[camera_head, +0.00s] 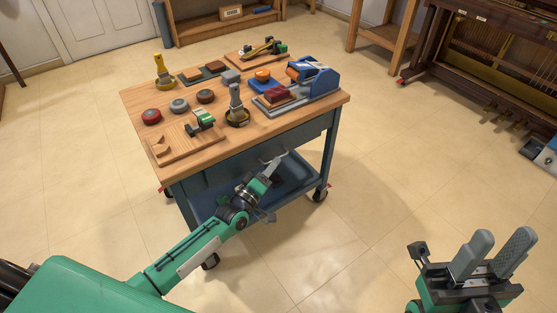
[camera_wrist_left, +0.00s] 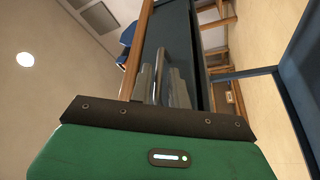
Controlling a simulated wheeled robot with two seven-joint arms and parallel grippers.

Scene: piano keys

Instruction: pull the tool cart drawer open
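The tool cart (camera_head: 240,133) has a wooden top and a blue-grey metal frame on casters. Its drawer front (camera_head: 300,138) is the dark panel below the top's near edge and looks flush with the frame. My left gripper (camera_head: 273,163) is at the drawer front, reaching up from the lower left. In the left wrist view, its grey fingers (camera_wrist_left: 161,88) are beside the dark drawer front (camera_wrist_left: 180,45). My right gripper (camera_head: 505,237) is open and empty, away from the cart at lower right.
On the cart top stand a blue machine (camera_head: 315,80), several round pucks (camera_head: 179,105), a wooden board (camera_head: 180,142) and a black-based tool (camera_head: 237,108). A lower shelf (camera_head: 285,180) lies under the drawer. The floor in front of the cart is clear.

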